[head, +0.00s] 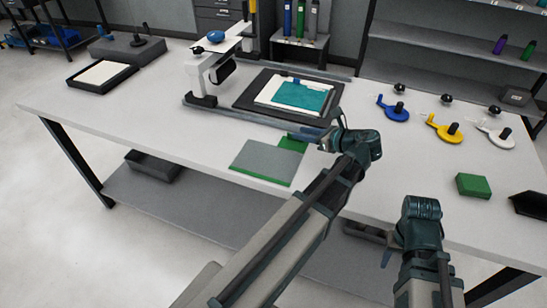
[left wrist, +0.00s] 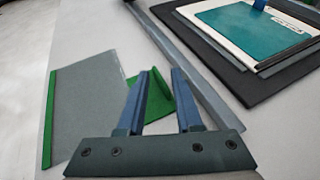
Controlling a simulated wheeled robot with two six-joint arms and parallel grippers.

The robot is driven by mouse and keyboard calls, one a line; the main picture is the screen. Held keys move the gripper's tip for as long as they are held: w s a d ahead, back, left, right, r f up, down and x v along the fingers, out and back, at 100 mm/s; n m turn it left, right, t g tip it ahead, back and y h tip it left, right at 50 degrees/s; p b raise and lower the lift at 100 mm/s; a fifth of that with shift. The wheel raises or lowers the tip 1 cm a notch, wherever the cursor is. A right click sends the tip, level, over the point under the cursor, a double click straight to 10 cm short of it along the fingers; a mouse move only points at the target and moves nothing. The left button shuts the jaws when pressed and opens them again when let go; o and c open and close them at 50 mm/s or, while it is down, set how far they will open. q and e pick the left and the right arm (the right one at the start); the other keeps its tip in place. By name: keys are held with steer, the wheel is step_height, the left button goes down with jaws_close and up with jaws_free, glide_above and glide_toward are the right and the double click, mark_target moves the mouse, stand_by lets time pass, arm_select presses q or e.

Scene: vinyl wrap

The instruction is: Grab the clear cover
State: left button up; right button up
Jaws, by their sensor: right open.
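A flat grey, slightly see-through sheet (head: 262,163) lies on the white table near its front edge, with green along its edges; I take it for the clear cover. It also shows in the left wrist view (left wrist: 92,108), left of the fingers. A green piece (head: 294,143) shows at its far right corner and behind the fingers in the left wrist view (left wrist: 163,100). My left gripper (left wrist: 165,73) is open and empty above the table, to the right of the sheet. My right gripper (head: 387,257) is open at the table's front right, partly hidden by its own arm.
A black press bed (head: 245,98) carries a white frame with a teal sheet (head: 302,98). A grey rail (left wrist: 190,70) runs along its near side. Blue, yellow and white handled tools (head: 438,126) and a green block (head: 473,185) stand to the right. The table's left front is clear.

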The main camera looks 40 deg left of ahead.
arm_select(q)
steer(key=b+x, duration=0.1)
steer(key=x, duration=0.1)
steer(key=f+b+x, duration=0.1)
steer(key=x, duration=0.1)
steer(key=shift+s, duration=0.15)
steer(key=shift+a+f, duration=0.1)
steer(key=shift+a, duration=0.3)
steer(key=shift+c, duration=0.2)
jaws_close()
